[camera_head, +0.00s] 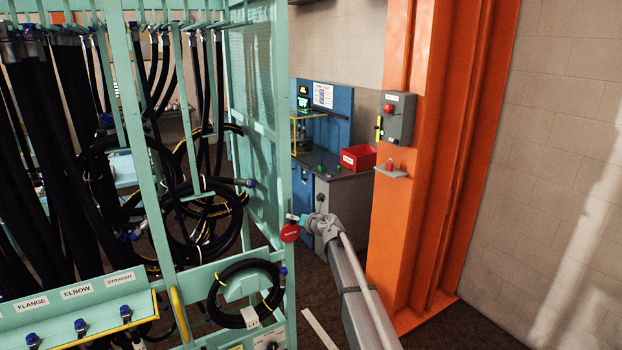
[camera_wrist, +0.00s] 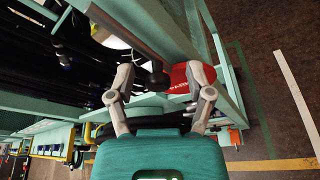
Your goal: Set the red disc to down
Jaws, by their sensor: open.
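The red disc (camera_head: 290,233) hangs at the right front post of the green hose rack, with white lettering on its face. In the wrist view the red disc (camera_wrist: 190,80) sits just beyond and between my fingers, partly hidden by the right finger. My gripper (camera_wrist: 163,85) is open around the space in front of the disc, with a dark round part between the fingertips. In the head view my gripper (camera_head: 303,221) is at the disc's right, close to the post. I cannot tell whether a finger touches the disc.
The green hose rack (camera_head: 272,130) with hanging black hoses fills the left. A coiled hose (camera_head: 215,292) hangs low on it. An orange column (camera_head: 397,240) with a grey switch box (camera_head: 397,117) stands at right. A workbench (camera_head: 345,180) with a red bin (camera_head: 358,157) is behind.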

